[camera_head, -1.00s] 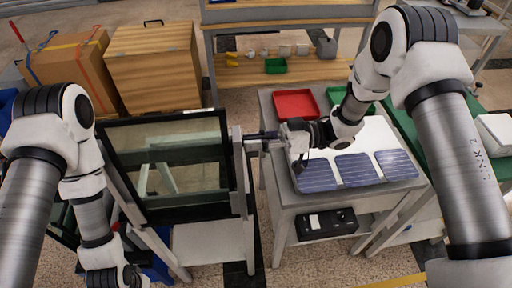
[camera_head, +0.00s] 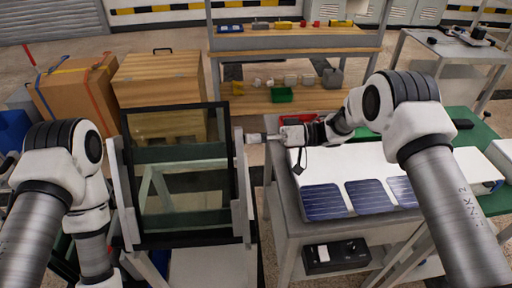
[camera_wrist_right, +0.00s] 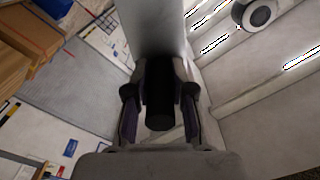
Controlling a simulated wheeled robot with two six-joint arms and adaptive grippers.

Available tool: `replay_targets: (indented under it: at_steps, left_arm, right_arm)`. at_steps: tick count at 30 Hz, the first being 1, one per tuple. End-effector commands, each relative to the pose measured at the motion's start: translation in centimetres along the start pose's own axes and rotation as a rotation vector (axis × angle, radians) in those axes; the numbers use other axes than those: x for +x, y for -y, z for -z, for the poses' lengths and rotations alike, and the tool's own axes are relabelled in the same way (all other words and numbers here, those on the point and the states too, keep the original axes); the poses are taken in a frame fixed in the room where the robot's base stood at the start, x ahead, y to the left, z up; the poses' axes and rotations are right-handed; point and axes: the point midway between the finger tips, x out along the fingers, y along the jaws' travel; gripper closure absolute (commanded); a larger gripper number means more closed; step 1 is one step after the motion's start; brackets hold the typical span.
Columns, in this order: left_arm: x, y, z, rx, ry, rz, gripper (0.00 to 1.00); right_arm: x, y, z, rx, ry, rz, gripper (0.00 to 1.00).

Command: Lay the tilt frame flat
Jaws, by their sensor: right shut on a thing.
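The tilt frame (camera_head: 238,170) is a black-edged glass panel on a pale stand with side posts (camera_head: 124,190). It stands steeply tilted, not flat, left of the middle in the head view. A short bar-like handle (camera_head: 254,137) sticks out from its right side. My right gripper (camera_head: 277,137) reaches it from the right and is shut on it. In the right wrist view the black handle (camera_wrist_right: 159,95) lies between the fingers of the right gripper (camera_wrist_right: 159,112). My left arm comes down at the left; its gripper is out of view.
A grey table (camera_head: 290,219) with a white panel (camera_head: 380,163) and dark blue solar cells (camera_head: 323,202) stands to the right. A red tray (camera_head: 306,119) lies behind my right gripper. Wooden boxes (camera_head: 160,77) stand behind the frame. A black device (camera_head: 335,254) sits on the lower shelf.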

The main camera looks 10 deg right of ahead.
Motion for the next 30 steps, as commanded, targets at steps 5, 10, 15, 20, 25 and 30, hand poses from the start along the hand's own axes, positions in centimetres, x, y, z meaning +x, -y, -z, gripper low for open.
replay_targets:
  at_steps: [5, 10, 15, 20, 25, 30]
  left_arm:
    - [1.08, 0.01, 0.0, 0.0, 0.0, 0.0, 1.0]
    - [1.33, 0.01, 0.0, 0.0, 0.0, 0.0, 1.0]
    - [1.34, 0.01, 0.0, 0.0, 0.0, 0.0, 1.0]
    - [1.33, 0.01, 0.0, 0.0, 0.0, 0.0, 1.0]
    - [1.33, 0.01, 0.0, 0.0, 0.0, 0.0, 1.0]
    - [1.32, 0.01, 0.0, 0.0, 0.0, 0.0, 1.0]
  right_arm:
    - [0.04, -1.14, -0.07, -0.002, 0.001, -0.001, 1.0]
    - [0.04, -1.49, 0.07, -0.001, 0.002, -0.001, 1.0]
    - [0.05, -1.54, 0.11, -0.001, 0.002, -0.001, 1.0]
    - [0.05, -1.53, 0.1, -0.001, 0.002, 0.0, 1.0]
    - [0.05, -1.53, 0.09, 0.0, 0.002, 0.0, 0.53]
    - [0.04, -1.52, 0.11, -0.001, 0.002, 0.0, 0.53]
